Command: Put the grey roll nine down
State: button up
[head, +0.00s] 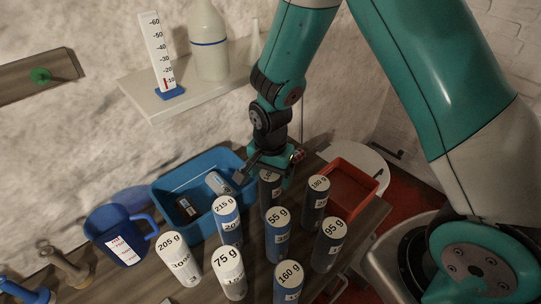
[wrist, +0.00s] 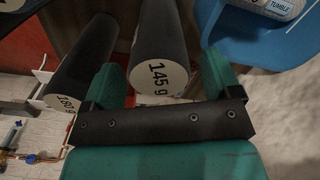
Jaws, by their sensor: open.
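Several labelled rolls stand upright on the wooden table. A dark grey roll marked 145 g (wrist: 160,45) is between the two teal fingers of my gripper (wrist: 165,72) in the wrist view. In the head view this roll (head: 270,200) stands under my gripper (head: 267,172), its top partly hidden. My gripper is open, with a gap showing beside the roll. Two more dark grey rolls, marked 180 g (head: 315,205) and 95 g (head: 327,248), stand to the right. I cannot see the number nine on any roll.
A blue bin (head: 163,203) holding a few items lies left of my gripper, and a red tray (head: 350,170) lies right. Rolls marked 215 g (head: 229,227), 55 g (head: 277,242), 75 g (head: 231,280), 205 g (head: 183,265) and 160 g (head: 288,290) crowd the front. A blue mug (head: 110,222) stands left.

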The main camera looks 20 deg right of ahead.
notch_tip(320, 180, up, 9)
jog(key=shift+f+b, duration=0.1)
jog(key=shift+b, duration=0.9)
jog(key=s+a+r+n+y, duration=0.2)
jog(key=s+r+n, duration=0.4)
jog(key=s+n, duration=0.2)
jog(key=s+a+r+n+y, duration=0.2)
jog(key=s+a+r+n, duration=0.1)
jog(key=s+r+n, duration=0.4)
jog(key=s+n, duration=0.2)
jog(key=s, duration=0.1)
jog(key=shift+s, duration=0.4)
jog(key=shift+d+r, duration=0.1)
jog(key=shift+d, duration=0.05)
